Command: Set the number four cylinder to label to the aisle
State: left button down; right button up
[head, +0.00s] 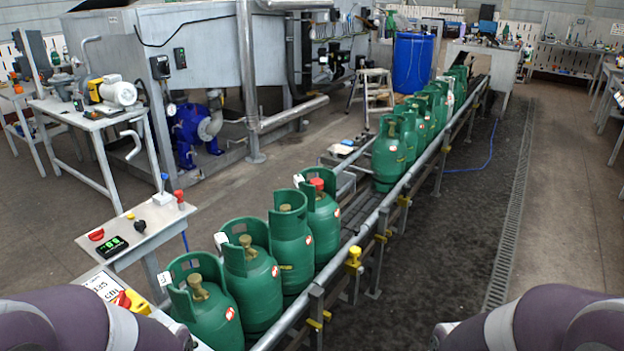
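Several green gas cylinders stand upright in a row on the conveyor (353,217). The near group has a front cylinder (210,318), a second (252,290), a third (291,250) and one behind it with a red cap (323,228). Each of these shows a small red-and-white label on its right side, toward the aisle (425,265). White tags show at some collars. A gap separates them from the farther group, led by another cylinder (388,160). No cylinder number is readable. Neither gripper is in view; only parts of my arms show at the bottom corners.
A metal guard rail (395,195) with yellow clamps runs along the conveyor's aisle side. A control stand (140,228) with a green display, buttons and a lever is at left. A pump bench (90,115), blue drum (412,62) and step stool (372,88) stand farther back. The right floor is clear.

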aim_at(324, 216)
jog(key=i+l+z, duration=0.3)
jog(key=i, duration=0.55)
jog(key=i+z, duration=0.3)
jog(key=i, duration=0.6)
jog(key=i+u, duration=0.25)
jog(key=i, duration=0.25)
jog(key=i+l+u, duration=0.2)
jog(key=i, duration=0.3)
jog(key=i+l+u, duration=0.25)
jog(key=i, duration=0.7)
jog(key=u, duration=0.05)
